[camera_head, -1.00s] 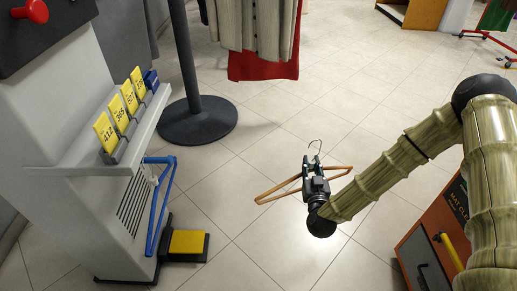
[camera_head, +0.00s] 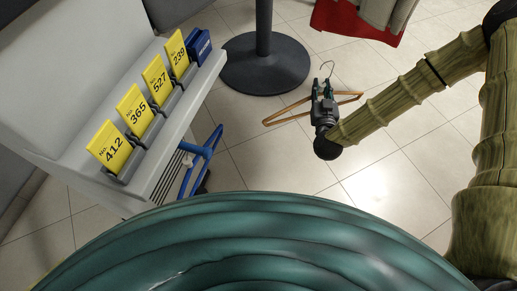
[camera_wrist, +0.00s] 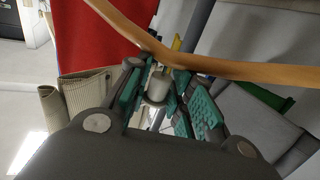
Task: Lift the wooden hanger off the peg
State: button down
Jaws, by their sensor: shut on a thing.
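The wooden hanger (camera_head: 283,115) is tan-orange with a thin metal hook (camera_head: 327,69) pointing up. My gripper (camera_head: 324,88) is shut on it near its middle and holds it in the air over the tiled floor. In the wrist view the wooden hanger (camera_wrist: 250,70) crosses in front of the teal-padded fingers of my gripper (camera_wrist: 160,88). The hook end is hard to make out there. No peg touches the hanger in the head view.
A grey counter (camera_head: 190,118) with yellow number tags (camera_head: 110,146) stands at left, with a blue hanger (camera_head: 203,150) below its edge. A dark round stand base (camera_head: 265,65) is behind. A red cloth (camera_head: 350,22) is at top.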

jog(key=s+a+f+n+g+y+p, duration=0.15)
jog(key=s+a+n+y, duration=0.65)
jog(key=s, duration=0.8)
jog(key=s+a+r+n+g+y+p, duration=0.1)
jog(key=s+a+r+g+y, duration=0.25)
jog(key=s, duration=0.55)
jog(key=s+a+r+n+g+y+p, duration=0.15)
jog(key=s+a, duration=0.25)
jog(key=s, duration=0.4)
jog(key=w+d+b, duration=0.3)
jog(key=w+b, duration=0.2)
jog(key=w, duration=0.8)
jog(key=w+d+b, duration=0.4)
jog(key=w+b, duration=0.2)
jog(key=w, duration=0.7)
jog(key=w+d+b, duration=0.3)
jog(key=w+b, duration=0.3)
jog(key=w, duration=0.7)
jog(key=shift+d+r+y, duration=0.25)
jog(key=shift+d+y, duration=0.15)
jog(key=shift+a+m, duration=0.1)
jog(key=shift+m, duration=0.15)
